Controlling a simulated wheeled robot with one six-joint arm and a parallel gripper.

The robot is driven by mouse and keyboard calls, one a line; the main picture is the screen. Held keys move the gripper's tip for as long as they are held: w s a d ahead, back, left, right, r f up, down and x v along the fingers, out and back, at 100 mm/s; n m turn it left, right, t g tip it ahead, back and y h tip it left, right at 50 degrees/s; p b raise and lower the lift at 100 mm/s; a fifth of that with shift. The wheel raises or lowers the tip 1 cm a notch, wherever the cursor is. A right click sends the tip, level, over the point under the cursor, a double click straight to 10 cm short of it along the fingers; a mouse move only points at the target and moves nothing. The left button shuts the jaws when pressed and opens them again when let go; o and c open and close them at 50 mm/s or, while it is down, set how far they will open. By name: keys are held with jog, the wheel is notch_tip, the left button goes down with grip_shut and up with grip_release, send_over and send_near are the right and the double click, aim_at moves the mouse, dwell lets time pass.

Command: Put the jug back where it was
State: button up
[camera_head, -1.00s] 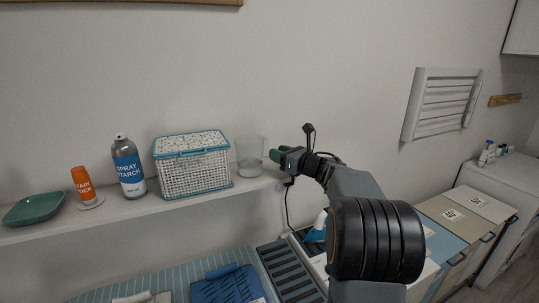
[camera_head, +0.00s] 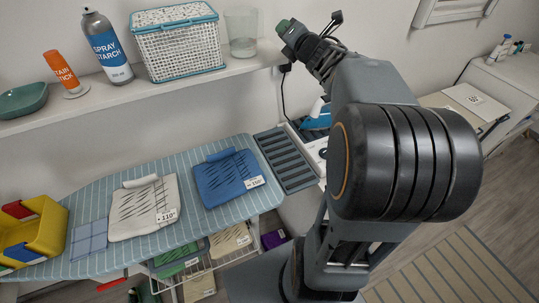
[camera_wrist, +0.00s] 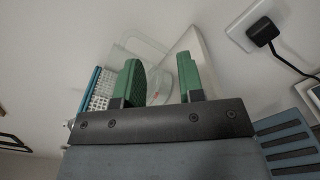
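The clear jug (camera_head: 241,46) stands upright at the right end of the white wall shelf (camera_head: 150,88), just right of the white basket. My gripper (camera_head: 284,27) is to the right of the jug, with a visible gap between them in the head view. In the wrist view, my gripper's green fingers (camera_wrist: 161,78) are apart with nothing clamped between them. The jug (camera_wrist: 146,46) shows there faintly beyond the fingers, partly hidden by them.
The white basket with blue trim (camera_head: 177,45), spray starch can (camera_head: 107,48), orange stain stick (camera_head: 62,70) and teal dish (camera_head: 22,101) stand along the shelf. Below is an ironing board (camera_head: 150,238) with folded cloths. A wall plug (camera_wrist: 262,30) and cord are right of the shelf.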

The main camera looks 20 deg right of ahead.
jog(key=s+a+f+m+g, duration=0.7)
jog(key=s+m, duration=0.4)
jog(key=m, duration=0.2)
jog(key=s+a+f+m+g, duration=0.7)
jog(key=s+a+f+m, duration=0.2)
jog(key=s+f+m, duration=0.3)
jog(key=shift+s+a+f+m, duration=0.15)
jog(key=shift+s+f+m, duration=0.1)
jog(key=shift+m, duration=0.45)
